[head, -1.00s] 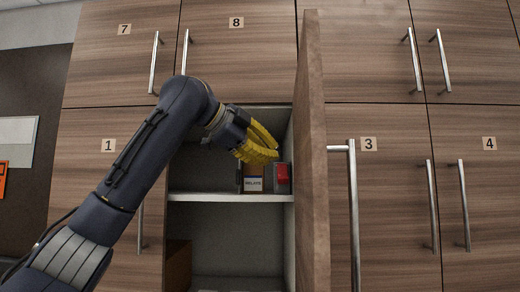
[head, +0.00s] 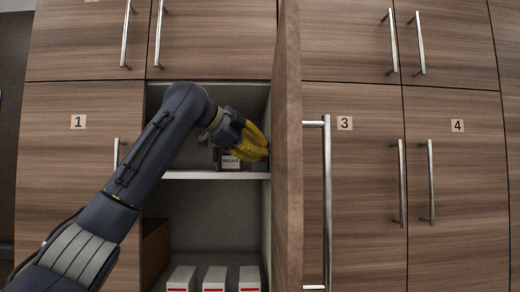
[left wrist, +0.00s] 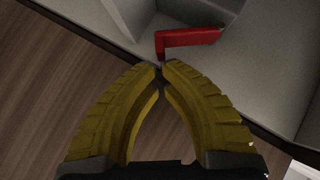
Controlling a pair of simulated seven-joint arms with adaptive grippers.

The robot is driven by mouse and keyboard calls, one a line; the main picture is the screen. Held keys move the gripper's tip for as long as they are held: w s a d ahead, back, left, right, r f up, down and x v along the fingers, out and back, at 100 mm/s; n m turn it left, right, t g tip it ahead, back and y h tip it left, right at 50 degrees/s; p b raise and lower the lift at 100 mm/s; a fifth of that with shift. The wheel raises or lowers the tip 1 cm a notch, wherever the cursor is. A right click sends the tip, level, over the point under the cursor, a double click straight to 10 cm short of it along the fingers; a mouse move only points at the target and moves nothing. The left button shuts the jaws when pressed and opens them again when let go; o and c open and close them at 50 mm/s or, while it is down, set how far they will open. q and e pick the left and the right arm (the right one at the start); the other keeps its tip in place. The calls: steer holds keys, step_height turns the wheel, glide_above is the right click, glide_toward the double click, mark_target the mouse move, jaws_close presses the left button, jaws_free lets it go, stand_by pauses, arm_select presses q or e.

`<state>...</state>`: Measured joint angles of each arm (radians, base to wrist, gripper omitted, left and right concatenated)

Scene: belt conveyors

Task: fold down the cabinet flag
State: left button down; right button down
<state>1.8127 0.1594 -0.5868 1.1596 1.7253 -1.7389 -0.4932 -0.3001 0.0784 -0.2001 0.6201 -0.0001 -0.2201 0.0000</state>
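The flag (left wrist: 190,37) is a red L-shaped lever on a light grey housing in the left wrist view. Its short leg ends right at my fingertips; I cannot tell whether they touch. My left gripper (head: 262,152) has yellow fingers and reaches into the open cabinet, just above the upper shelf (head: 195,174). In the left wrist view its fingertips (left wrist: 160,67) meet or nearly meet, with nothing visible between them. In the head view the gripper hides the flag. My right gripper is not in view.
The open cabinet door (head: 287,190) stands edge-on close to the right of my left gripper. A box labelled RELAYS (head: 231,163) sits on the upper shelf below the gripper. Several white boxes (head: 214,278) and a brown box (head: 156,250) are lower down.

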mark_target(260, 161)
arm_select(q)
steer(key=shift+f, duration=0.1)
steer(key=shift+w+f+m+t+h, duration=0.3)
steer(key=shift+w+f+m+t, duration=0.1)
steer(key=shift+f+m+t, duration=0.3)
steer(key=shift+w+f+m+t+h, duration=0.35)
steer(key=shift+f+m+t, duration=0.15)
steer(key=shift+f+t, duration=0.25)
steer(key=shift+r, duration=0.1)
